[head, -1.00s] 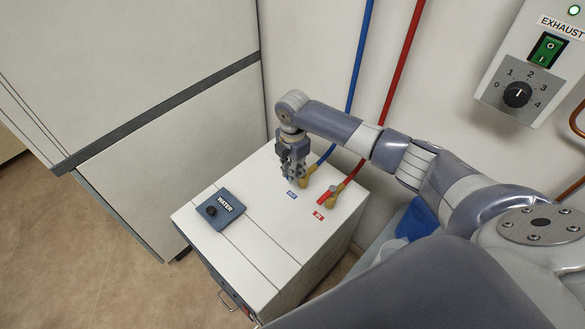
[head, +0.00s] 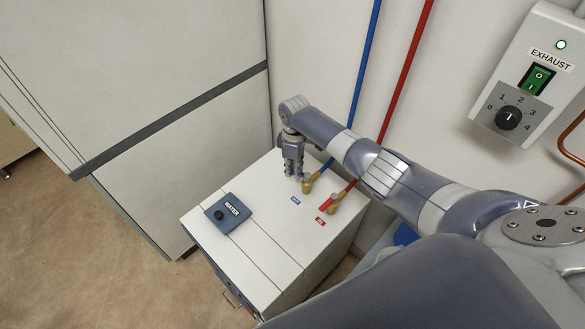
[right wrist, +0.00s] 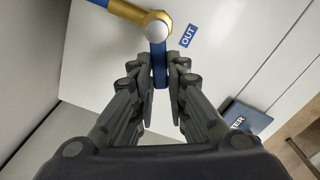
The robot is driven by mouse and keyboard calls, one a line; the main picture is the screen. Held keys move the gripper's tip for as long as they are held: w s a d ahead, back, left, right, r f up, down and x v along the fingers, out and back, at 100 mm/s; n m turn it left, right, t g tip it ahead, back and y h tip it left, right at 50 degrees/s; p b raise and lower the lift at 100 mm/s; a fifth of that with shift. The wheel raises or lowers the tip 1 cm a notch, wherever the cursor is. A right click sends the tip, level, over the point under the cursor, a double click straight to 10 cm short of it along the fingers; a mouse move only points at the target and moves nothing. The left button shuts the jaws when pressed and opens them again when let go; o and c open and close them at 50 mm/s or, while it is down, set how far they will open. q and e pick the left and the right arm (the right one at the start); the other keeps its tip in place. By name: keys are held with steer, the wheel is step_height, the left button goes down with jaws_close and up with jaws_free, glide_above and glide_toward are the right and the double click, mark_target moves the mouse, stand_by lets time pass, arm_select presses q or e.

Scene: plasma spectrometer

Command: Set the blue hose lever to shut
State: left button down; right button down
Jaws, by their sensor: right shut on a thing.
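The blue lever (right wrist: 160,70) shows in the right wrist view, joined to a brass valve (right wrist: 157,27) with a round pale cap. The lever stands at a steep angle to the blue hose (right wrist: 99,2). My right gripper (right wrist: 160,88) is shut on the lever, one finger on each side. In the head view my right gripper (head: 293,175) points down at the box top, just left of the brass valve (head: 308,186); there its fingers hide most of the lever. A blue OUT label (head: 296,201) lies in front. My left gripper is not in view.
The white box (head: 258,262) carries a WATER panel with a black knob (head: 219,214). A red lever (head: 326,203) on a second brass valve (head: 335,204) sits close to the right. An exhaust control panel (head: 530,75) hangs at upper right.

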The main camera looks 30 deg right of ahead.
steer(key=shift+w+d+m+p, duration=0.15)
steer(key=shift+d+m, duration=0.1)
steer(key=shift+m, duration=0.7)
steer(key=shift+w+d+m+p, duration=0.2)
steer(key=shift+d+m, duration=0.1)
steer(key=shift+m, duration=0.6)
steer(key=shift+w+d+m+p, duration=0.15)
steer(key=shift+d+m, duration=0.1)
steer(key=shift+m, duration=0.7)
steer(key=shift+d, duration=0.1)
steer(key=shift+f, duration=0.1)
steer(key=c, duration=1.6)
jaws_free()
steer(key=shift+w+r, duration=0.1)
steer(key=shift+r, duration=0.15)
step_height(320, 180, up, 12)
steer(key=shift+f, duration=0.1)
